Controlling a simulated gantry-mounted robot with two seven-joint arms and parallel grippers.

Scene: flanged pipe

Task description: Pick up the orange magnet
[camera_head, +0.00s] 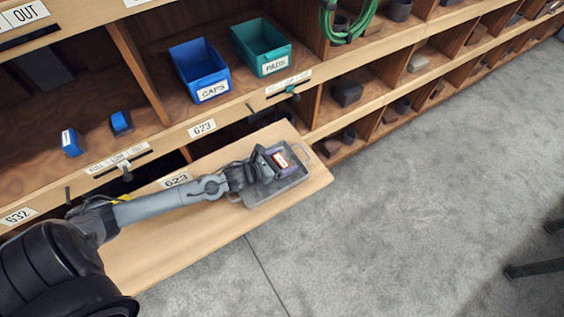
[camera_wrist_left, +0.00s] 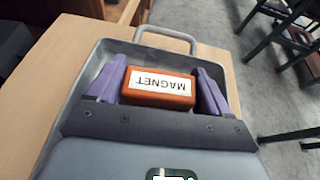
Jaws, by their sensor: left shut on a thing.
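The orange magnet (camera_wrist_left: 158,87) has a white label reading MAGNET. In the left wrist view it sits between the two purple fingers of my left gripper (camera_wrist_left: 160,92), which is shut on it. In the head view the magnet (camera_head: 281,160) shows small between the fingers of the left gripper (camera_head: 278,160), over a grey metal tray (camera_head: 262,198). The tray also shows in the left wrist view (camera_wrist_left: 98,62), around and below the magnet. I cannot tell whether the magnet touches the tray floor. My right gripper is not in view.
The tray rests near the right end of a pulled-out wooden board (camera_head: 215,222) labelled 623. Behind stand wooden shelves with a blue CAPS bin (camera_head: 200,72), a green PADS bin (camera_head: 262,47) and small blue items (camera_head: 121,122). Grey floor (camera_head: 400,200) lies open to the right.

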